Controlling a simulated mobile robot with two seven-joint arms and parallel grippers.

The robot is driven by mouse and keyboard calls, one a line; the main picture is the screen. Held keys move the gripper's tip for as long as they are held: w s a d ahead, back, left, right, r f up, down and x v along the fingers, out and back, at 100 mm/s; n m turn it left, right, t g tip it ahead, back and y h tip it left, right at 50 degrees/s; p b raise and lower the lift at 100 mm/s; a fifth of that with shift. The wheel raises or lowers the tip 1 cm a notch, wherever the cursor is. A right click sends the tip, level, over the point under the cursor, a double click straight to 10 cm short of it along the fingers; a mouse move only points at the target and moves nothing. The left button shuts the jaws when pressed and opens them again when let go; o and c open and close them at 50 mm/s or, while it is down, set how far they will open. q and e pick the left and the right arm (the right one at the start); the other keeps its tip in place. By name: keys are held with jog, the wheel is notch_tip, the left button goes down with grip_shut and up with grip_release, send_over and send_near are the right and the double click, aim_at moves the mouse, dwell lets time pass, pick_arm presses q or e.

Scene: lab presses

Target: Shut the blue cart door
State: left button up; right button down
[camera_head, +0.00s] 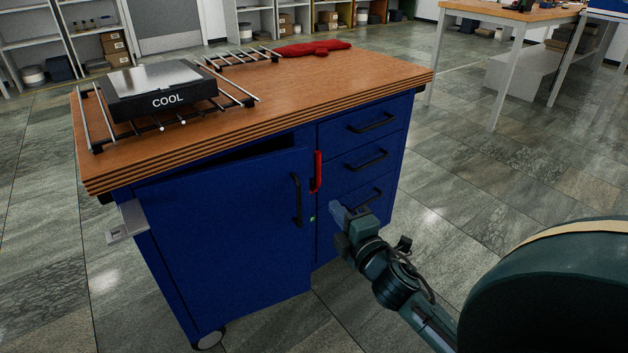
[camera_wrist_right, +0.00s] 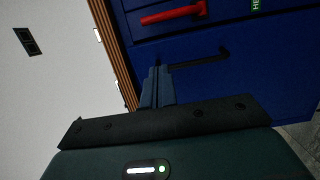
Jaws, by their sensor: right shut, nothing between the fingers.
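The blue cart door (camera_head: 230,235) stands slightly ajar. A dark gap shows along its top, under the wooden worktop, and its right edge juts a little past the drawer front. Its black handle (camera_head: 297,200) is near the right edge. A red latch handle (camera_head: 317,172) stands upright between door and drawers, and it also shows in the right wrist view (camera_wrist_right: 172,14). My right gripper (camera_head: 337,212) is shut and empty, in front of the cart near the door's free edge. In the wrist view its fingertips (camera_wrist_right: 157,68) appear beside the door handle (camera_wrist_right: 200,60); contact is unclear. My left gripper is not in view.
The wooden worktop (camera_head: 300,105) carries a black COOL block (camera_head: 165,95) on a metal rack and a red mitt (camera_head: 312,48). Three drawers (camera_head: 368,128) are closed at the right. A table (camera_head: 515,12) stands behind right.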

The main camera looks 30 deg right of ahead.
aim_at(308, 174)
jog(key=w, duration=0.3)
jog(key=w+d+b, duration=0.1)
jog(key=w, duration=0.3)
jog(key=w+b, duration=0.1)
jog(key=w, duration=0.3)
jog(key=shift+w+d, duration=0.2)
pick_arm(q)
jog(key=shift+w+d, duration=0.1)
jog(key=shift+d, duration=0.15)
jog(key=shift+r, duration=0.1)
